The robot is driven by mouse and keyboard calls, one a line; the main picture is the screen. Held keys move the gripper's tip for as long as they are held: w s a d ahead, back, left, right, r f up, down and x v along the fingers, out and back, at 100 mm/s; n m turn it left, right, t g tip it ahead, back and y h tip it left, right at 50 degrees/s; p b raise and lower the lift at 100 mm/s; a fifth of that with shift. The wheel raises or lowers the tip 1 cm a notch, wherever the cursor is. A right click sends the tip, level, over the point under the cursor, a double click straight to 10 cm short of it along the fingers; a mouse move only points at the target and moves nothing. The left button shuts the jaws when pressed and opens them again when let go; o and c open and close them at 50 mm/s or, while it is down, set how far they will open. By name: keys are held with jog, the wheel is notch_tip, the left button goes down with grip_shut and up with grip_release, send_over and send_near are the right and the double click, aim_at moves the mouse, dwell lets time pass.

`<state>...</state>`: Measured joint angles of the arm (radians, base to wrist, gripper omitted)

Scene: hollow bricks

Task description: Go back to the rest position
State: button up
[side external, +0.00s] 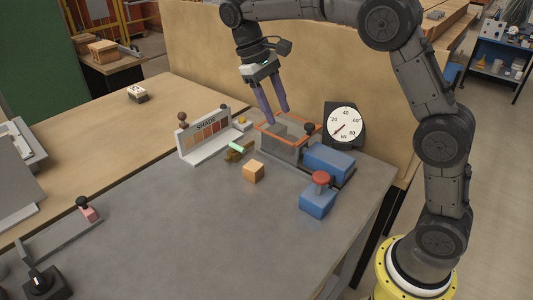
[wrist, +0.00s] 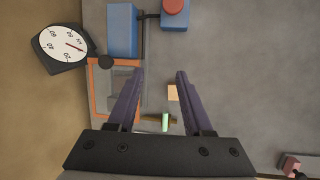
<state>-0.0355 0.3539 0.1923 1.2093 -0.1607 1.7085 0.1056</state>
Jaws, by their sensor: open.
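My gripper (side external: 272,116) is open, with two purple fingers pointing down. In the side view it hangs above a grey box with an orange rim (side external: 264,129). In the wrist view the two fingers (wrist: 155,75) are spread apart with nothing between the tips. The left finger overlaps the orange-rimmed box (wrist: 95,112) in that view. A small tan block (side external: 253,171) lies on the grey table in front of the box. It also shows near the right finger in the wrist view (wrist: 173,93).
A dial gauge (side external: 343,123) stands behind a blue unit (side external: 328,160). A blue box with a red button (side external: 318,198) is at the right. A shade chart (side external: 207,137) stands left, near a green piece (side external: 236,147). A pink piece (side external: 89,214) is far left. The table's front middle is clear.

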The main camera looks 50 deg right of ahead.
jog(key=s+r+t, duration=0.2)
jog(key=s+r, duration=0.2)
jog(key=s, duration=0.4)
jog(key=s+r+t, duration=0.3)
jog(key=s+r, duration=0.1)
jog(key=s, duration=0.4)
jog(key=s+a+f+t+y, duration=0.2)
jog(key=s+f+t, duration=0.2)
jog(key=s+f, duration=0.4)
jog(key=shift+s+f+n, duration=0.15)
jog(key=shift+f+n, duration=0.25)
jog(key=shift+f, duration=0.25)
